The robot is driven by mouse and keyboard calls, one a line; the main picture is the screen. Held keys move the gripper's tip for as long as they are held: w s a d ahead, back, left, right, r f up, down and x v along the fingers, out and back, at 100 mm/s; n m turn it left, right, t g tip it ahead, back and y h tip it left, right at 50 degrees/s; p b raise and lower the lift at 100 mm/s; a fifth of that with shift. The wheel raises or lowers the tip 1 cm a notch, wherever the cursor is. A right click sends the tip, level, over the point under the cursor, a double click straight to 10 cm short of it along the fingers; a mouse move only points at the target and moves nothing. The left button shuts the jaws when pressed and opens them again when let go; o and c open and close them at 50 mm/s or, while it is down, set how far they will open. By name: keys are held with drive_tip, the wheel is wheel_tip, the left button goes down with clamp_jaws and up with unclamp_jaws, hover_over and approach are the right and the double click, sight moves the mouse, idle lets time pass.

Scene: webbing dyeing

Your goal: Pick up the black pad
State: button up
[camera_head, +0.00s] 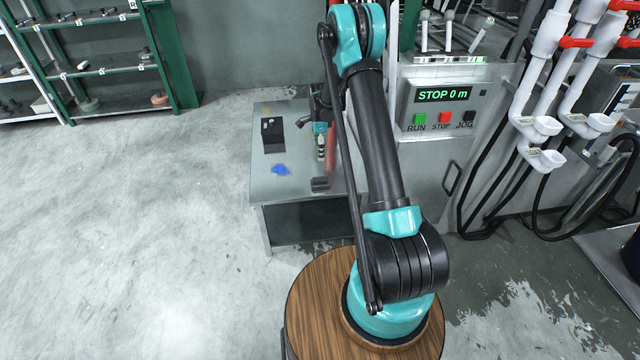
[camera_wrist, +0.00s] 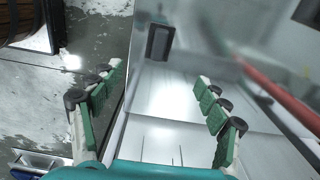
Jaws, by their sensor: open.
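A small dark block (camera_head: 320,184), which looks like the black pad, lies near the front edge of the grey table. In the wrist view a dark rectangular pad (camera_wrist: 159,42) with a greyer centre lies flat on the shiny surface, beyond my fingertips and between their lines. My gripper (camera_head: 320,143) hangs over the table, behind the block in the head view and partly hidden by my arm. In the wrist view my gripper (camera_wrist: 158,75) is open, with green-padded fingers spread wide and nothing between them. The fingers are apart from the pad.
The grey table (camera_head: 262,190) also bears a black holder (camera_head: 273,138) with small pale items and a blue patch (camera_head: 281,170). A red rod (camera_wrist: 280,100) passes close on the right in the wrist view. A control panel (camera_head: 440,105) stands behind right. Floor at left is clear.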

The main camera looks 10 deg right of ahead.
sight(320, 178)
wheel_tip(320, 178, down, 17)
drive_tip(key=shift+d+f, duration=0.1)
drive_tip(key=shift+d, duration=0.05)
idle(0.5)
drive_tip(key=c, duration=1.3)
wheel_tip(320, 178, up, 20)
drive_tip(key=shift+r, duration=0.1)
